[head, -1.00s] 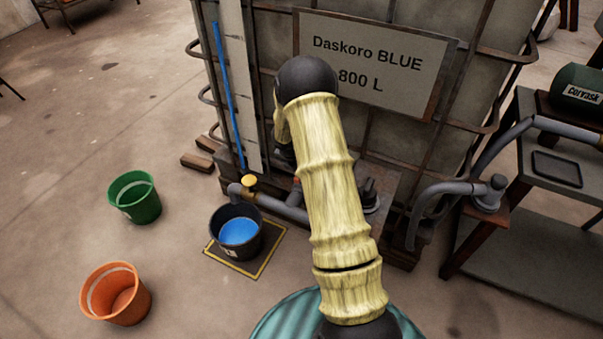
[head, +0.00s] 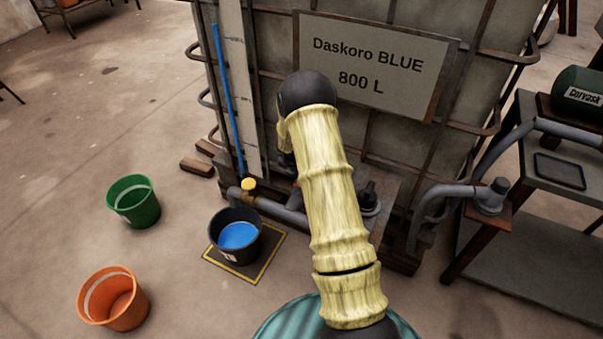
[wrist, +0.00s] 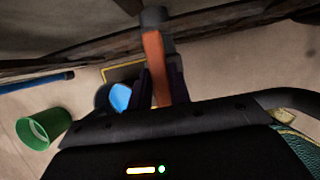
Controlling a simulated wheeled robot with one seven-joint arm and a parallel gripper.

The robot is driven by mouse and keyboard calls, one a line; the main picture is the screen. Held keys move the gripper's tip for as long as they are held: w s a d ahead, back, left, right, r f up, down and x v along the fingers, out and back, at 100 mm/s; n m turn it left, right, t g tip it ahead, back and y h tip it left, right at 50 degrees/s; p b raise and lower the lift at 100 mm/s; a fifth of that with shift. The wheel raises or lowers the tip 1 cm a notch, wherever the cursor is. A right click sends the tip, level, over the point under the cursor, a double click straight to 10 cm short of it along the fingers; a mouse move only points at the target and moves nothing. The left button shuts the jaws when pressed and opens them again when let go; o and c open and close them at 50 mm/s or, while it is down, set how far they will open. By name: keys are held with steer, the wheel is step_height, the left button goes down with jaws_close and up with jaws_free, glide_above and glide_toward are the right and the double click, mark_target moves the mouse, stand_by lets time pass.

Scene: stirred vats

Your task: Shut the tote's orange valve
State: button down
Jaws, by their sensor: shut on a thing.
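The tote (head: 385,140) is a caged grey tank with a sign reading "Daskoro BLUE 800 L". Its orange valve handle (wrist: 154,62) shows in the wrist view as an upright orange bar below a grey pipe part. My gripper (wrist: 158,85) is shut on this handle, with a dark finger on each side. In the head view my arm covers the gripper and the handle. A black bucket (head: 222,252) with blue liquid stands under the pipe's left end.
A green bucket (head: 133,206) and an orange bucket (head: 105,308) stand on the floor at left. The black bucket is on a yellow-edged mat (head: 266,262). A grey hose (head: 425,205) and a stand (head: 555,165) with a green cylinder (head: 580,85) are at right.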

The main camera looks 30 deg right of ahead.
steer(key=shift+r+m+p, duration=0.15)
steer(key=shift+m+p, duration=0.15)
steer(key=shift+p, duration=0.15)
steer(key=m+g+p, duration=0.1)
steer(key=m+p, duration=0.1)
steer(key=p, duration=0.1)
steer(key=shift+a+r+h, duration=0.1)
steer(key=shift+h, duration=0.2)
steer(key=m+g+p, duration=0.1)
steer(key=m+p, duration=0.1)
steer(key=shift+w+m, duration=0.15)
steer(key=shift+m, duration=0.25)
steer(key=m, duration=0.1)
steer(key=m+g+p, duration=0.1)
steer(key=m, duration=0.1)
steer(key=shift+w+f+m, duration=0.1)
steer(key=shift+f+m, duration=0.1)
steer(key=shift+m, duration=0.1)
steer(key=shift+m+g, duration=0.7)
steer(key=shift+m, duration=0.7)
steer(key=c, duration=1.3)
jaws_free()
